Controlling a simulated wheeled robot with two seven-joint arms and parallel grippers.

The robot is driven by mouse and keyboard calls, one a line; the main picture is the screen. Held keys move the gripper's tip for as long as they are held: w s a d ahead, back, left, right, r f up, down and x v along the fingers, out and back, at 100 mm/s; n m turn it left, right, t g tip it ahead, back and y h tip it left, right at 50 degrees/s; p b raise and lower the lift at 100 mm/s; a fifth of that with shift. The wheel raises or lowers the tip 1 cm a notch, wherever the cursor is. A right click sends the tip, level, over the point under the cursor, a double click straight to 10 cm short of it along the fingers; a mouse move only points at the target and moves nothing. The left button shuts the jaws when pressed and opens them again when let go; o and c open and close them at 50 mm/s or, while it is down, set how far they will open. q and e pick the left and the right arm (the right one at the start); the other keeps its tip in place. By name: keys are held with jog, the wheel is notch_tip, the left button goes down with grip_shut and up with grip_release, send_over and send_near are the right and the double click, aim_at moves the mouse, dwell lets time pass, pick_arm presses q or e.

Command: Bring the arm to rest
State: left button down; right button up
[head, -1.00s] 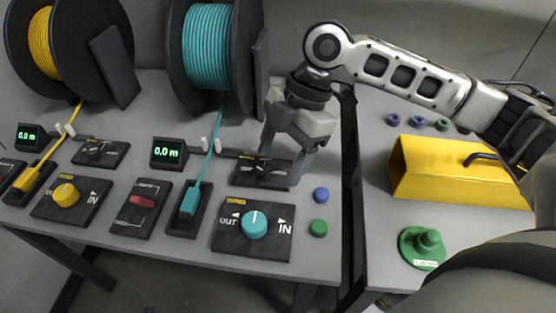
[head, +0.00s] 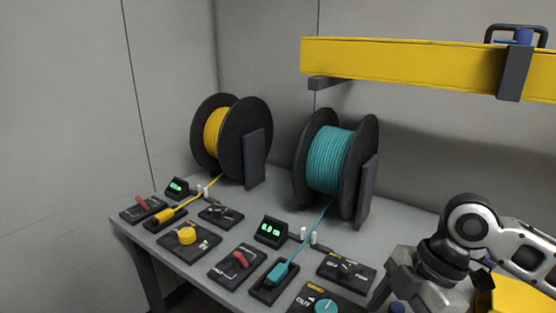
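My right arm (head: 518,243) comes in from the right edge. Its gripper (head: 412,296) hangs pointing down near the lower right corner, right of the teal station's switch panel (head: 346,270). One finger shows, spread out to the left; the other finger and the tips are cut off or hidden by the lower edge. I see nothing held in it. My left arm and gripper are not in view.
The grey table (head: 218,272) carries a yellow spool (head: 214,132), a teal spool (head: 330,160), displays, a yellow knob (head: 187,236), a teal knob (head: 326,306) and red switches. A yellow beam (head: 410,68) spans the upper right. A blue button (head: 397,307) is near the gripper.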

jog(key=s+a+f+m+t, duration=0.3)
jog(key=s+a+f+m, duration=0.2)
jog(key=a+f, duration=0.35)
jog(key=s+d+f+m+t+h, duration=0.1)
jog(key=s+d+f+m+h, duration=0.4)
jog(key=s+d+m, duration=0.65)
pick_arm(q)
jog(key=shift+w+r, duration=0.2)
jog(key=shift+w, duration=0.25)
pick_arm(e)
jog(key=w+a+f+t+y, duration=0.3)
jog(key=w+a+f+t, duration=0.2)
jog(key=w+f+t, duration=0.2)
jog(key=shift+w+a+f+m, duration=0.15)
jog(key=shift+w+f+m, duration=0.35)
jog(key=shift+f, duration=0.4)
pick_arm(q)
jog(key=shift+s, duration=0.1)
pick_arm(e)
jog(key=shift+w, duration=0.1)
